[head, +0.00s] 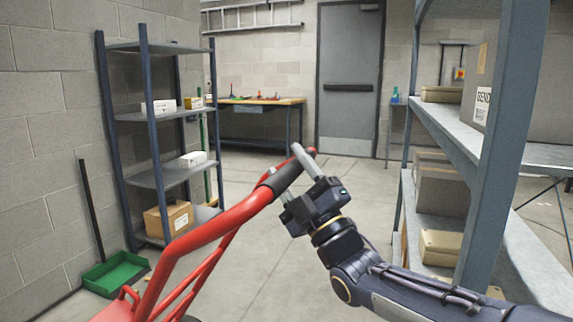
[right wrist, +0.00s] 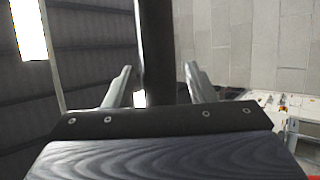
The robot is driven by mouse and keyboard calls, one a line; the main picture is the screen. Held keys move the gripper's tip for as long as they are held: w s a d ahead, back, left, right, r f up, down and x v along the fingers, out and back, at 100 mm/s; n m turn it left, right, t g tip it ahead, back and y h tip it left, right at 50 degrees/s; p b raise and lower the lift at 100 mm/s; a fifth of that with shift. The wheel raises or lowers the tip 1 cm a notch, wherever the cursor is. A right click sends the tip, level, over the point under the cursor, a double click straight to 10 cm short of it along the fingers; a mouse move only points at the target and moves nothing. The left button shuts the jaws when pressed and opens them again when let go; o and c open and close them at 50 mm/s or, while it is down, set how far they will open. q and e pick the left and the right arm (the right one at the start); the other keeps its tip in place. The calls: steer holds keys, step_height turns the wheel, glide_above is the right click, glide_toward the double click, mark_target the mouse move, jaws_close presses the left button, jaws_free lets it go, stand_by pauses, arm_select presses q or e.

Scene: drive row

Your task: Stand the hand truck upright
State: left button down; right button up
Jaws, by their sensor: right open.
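The red hand truck (head: 215,216) is tilted, its tubes running from the bottom left up to a handle with a black grip (head: 287,177). Its lower end is cut off by the picture's edge. My right gripper (head: 288,166) is at the black grip, with one grey finger on the near side and the other mostly hidden. In the right wrist view the dark grip (right wrist: 154,50) stands between the two open fingers, with a gap to each side visible. My left gripper is not in view.
A rack (head: 485,180) with boxes stands close on the right, beside my right arm. The middle floor (head: 275,255) is clear towards a workbench (head: 262,101) and a grey door (head: 348,70).

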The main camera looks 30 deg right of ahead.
steer(key=shift+w+a+r, duration=0.1)
steer(key=shift+w+r, duration=0.3)
steer(key=shift+w, duration=0.05)
